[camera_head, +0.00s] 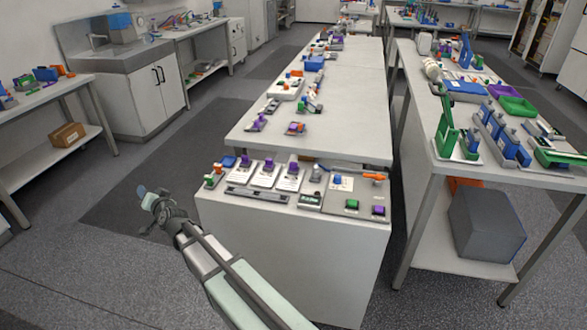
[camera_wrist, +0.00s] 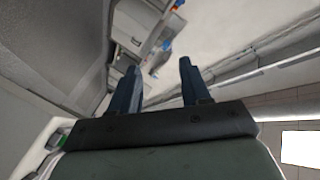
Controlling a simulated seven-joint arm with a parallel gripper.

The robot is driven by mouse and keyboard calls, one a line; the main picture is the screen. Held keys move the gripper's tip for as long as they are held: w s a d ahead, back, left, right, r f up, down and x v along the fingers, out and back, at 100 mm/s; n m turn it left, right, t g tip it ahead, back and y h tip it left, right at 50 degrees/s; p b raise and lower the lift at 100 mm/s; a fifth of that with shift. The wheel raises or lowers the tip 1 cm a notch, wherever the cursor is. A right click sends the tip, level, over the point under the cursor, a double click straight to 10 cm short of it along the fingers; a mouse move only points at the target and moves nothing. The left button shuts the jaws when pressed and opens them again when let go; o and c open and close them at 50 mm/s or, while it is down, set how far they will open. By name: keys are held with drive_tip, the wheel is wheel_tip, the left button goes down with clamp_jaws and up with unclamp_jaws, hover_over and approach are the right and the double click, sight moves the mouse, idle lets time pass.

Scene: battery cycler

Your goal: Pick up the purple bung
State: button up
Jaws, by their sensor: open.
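My gripper (camera_head: 148,196) is in the air left of the near bench end, away from all the purple pieces. In the wrist view its two dark blue fingers (camera_wrist: 159,75) stand apart with nothing between them. Several small purple pieces lie on the middle bench. Three stand in a row on white cards: a left one (camera_head: 245,161), a middle one (camera_head: 268,164) and a right one (camera_head: 293,168). Another purple piece (camera_head: 378,210) sits at the near right corner, beside a green one (camera_head: 351,204). I cannot tell which is the bung.
The middle bench (camera_head: 240,222) has small parts along its near edge, including an orange-headed tool (camera_head: 373,176) and a small display box (camera_head: 310,200). The right bench holds green and blue racks (camera_head: 500,135). Open floor (camera_head: 90,235) lies left of the middle bench.

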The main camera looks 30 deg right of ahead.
drive_tip(key=w+d+r+n+g, duration=0.2)
drive_tip(key=w+d+n, duration=0.2)
drive_tip(key=d, duration=0.3)
drive_tip(key=w+d+r+n+g, duration=0.1)
drive_tip(key=w+d+n+g, duration=0.1)
drive_tip(key=w+d+n, duration=0.35)
wheel_tip(320, 180, up, 7)
drive_tip(key=n+g+h, duration=0.3)
drive_tip(key=n+g, duration=0.3)
drive_tip(key=g, duration=0.6)
hover_over(294, 167)
drive_tip(key=f, duration=1.2)
drive_tip(key=shift+w+d+f, duration=0.1)
drive_tip(key=shift+w+f, duration=0.2)
drive_tip(key=shift+w, duration=0.1)
clamp_jaws()
